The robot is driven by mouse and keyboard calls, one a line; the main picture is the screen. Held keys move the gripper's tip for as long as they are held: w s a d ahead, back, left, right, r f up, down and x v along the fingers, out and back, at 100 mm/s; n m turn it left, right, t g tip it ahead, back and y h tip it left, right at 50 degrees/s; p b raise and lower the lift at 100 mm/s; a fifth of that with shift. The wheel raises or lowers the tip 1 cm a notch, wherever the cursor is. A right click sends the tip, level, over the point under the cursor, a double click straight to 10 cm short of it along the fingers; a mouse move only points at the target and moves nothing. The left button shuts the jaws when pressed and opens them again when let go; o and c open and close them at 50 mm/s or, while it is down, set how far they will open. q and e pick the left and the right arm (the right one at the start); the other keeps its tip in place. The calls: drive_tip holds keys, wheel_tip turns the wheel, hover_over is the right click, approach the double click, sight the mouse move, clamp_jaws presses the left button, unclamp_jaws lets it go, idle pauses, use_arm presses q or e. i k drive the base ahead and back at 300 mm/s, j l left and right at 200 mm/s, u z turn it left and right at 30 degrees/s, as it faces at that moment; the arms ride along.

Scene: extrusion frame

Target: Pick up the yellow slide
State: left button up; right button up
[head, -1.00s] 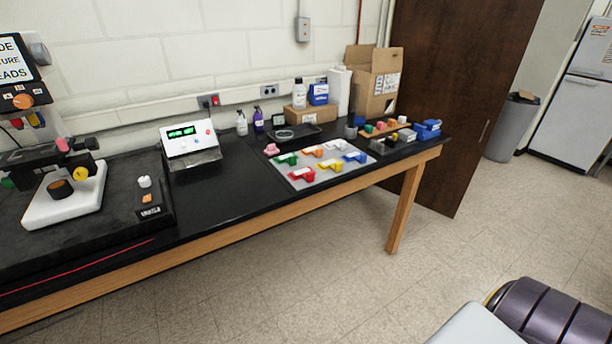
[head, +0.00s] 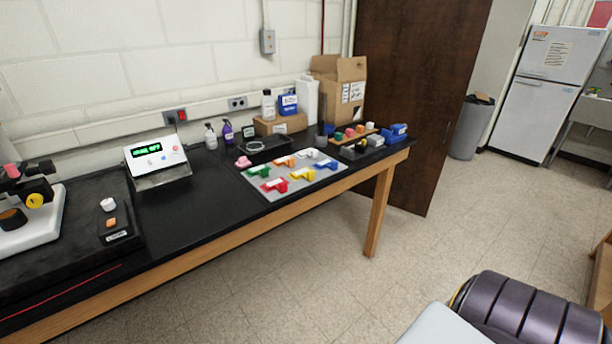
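The yellow slide (head: 303,175) is a small yellow piece with a white top. It lies on a grey mat (head: 272,196) on the black table, near the mat's front edge. A red piece (head: 274,185) lies to its left and a blue piece (head: 327,165) to its right. Green, orange, white and pink pieces lie behind them on or beside the mat. Neither gripper shows in the head view.
The black table (head: 205,205) runs along the wall. A white display box (head: 156,158) and a microscope-like device (head: 28,215) stand at left. Bottles, boxes and a carton (head: 340,85) stand at the back.

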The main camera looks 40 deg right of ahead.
sight(305, 172)
drive_tip(key=z, duration=1.25)
drive_tip(key=i+l, duration=0.15)
drive_tip(key=l, duration=0.15)
drive_tip(key=i+l, duration=0.15)
drive_tip(key=l, duration=0.15)
drive_tip(key=i+l+u, duration=0.1)
drive_tip(key=l, duration=0.2)
drive_tip(key=i+l, duration=0.15)
drive_tip(key=l, duration=0.2)
